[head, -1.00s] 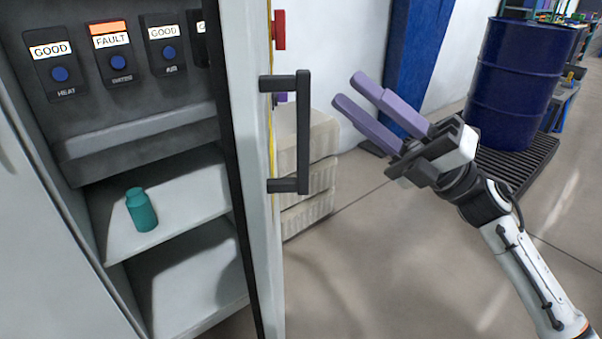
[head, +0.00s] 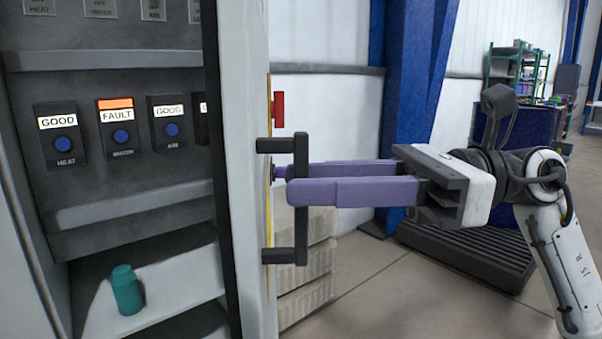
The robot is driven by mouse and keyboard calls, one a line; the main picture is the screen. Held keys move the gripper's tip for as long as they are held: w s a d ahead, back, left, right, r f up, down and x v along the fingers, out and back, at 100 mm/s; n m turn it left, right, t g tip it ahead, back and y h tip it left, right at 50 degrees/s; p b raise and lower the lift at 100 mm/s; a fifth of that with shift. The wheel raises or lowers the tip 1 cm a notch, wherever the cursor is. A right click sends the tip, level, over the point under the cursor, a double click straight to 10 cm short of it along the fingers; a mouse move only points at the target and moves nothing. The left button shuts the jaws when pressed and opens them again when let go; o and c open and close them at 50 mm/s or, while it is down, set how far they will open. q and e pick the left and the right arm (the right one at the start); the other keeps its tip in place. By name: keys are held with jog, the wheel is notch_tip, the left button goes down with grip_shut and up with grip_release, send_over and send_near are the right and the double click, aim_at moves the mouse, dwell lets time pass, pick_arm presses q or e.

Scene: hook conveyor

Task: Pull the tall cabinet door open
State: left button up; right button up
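The tall cabinet door (head: 240,200) stands ajar and almost edge-on to me, with the cabinet interior showing to its left. Its dark handle (head: 301,235), a vertical bar on two short posts, sticks out on the right side of the door. My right gripper (head: 282,181) comes in from the right with its long purple fingers level. One finger crosses in front of the bar and the other passes behind it. The fingers look apart, with the bar between them; I see no clear grip on it. My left gripper is out of view.
Inside the cabinet are a switch panel (head: 120,175) with a FAULT label and a teal bottle (head: 127,290) on a shelf (head: 170,287). Pale stacked blocks (head: 318,270) stand behind the handle. A blue column (head: 415,90) and a dark pallet (head: 470,250) are further back.

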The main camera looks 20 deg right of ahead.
jog(key=shift+w+a, duration=0.15)
jog(key=shift+a, duration=0.4)
jog(key=shift+w+a, duration=0.1)
jog(key=shift+a, duration=0.25)
grip_shut()
